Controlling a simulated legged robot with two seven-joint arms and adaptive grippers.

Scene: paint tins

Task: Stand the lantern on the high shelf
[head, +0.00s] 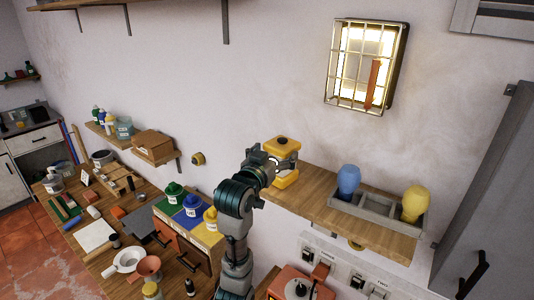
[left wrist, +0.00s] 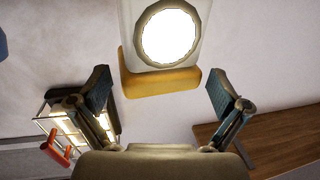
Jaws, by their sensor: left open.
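The lantern (head: 286,143) has a yellow cap and base and stands upright at the left end of the lower wall shelf (head: 310,200). My left gripper (head: 268,163) is open just in front of it and hides its middle. In the left wrist view the lantern (left wrist: 160,83) shows its yellow cap and bright round lens ahead of the open left gripper (left wrist: 161,96), with gaps on both sides. The high shelf (head: 75,5) is a wooden board on dark brackets at the top left. It also appears in the wrist view (left wrist: 265,132). My right gripper is out of view.
A grey tray (head: 380,213) with a blue bottle (head: 348,180) and a yellow bottle (head: 415,203) sits right of the lantern. A caged wall lamp (head: 366,62) hangs above. A cluttered workbench (head: 115,225) lies at left. The wall between lantern and high shelf looks clear.

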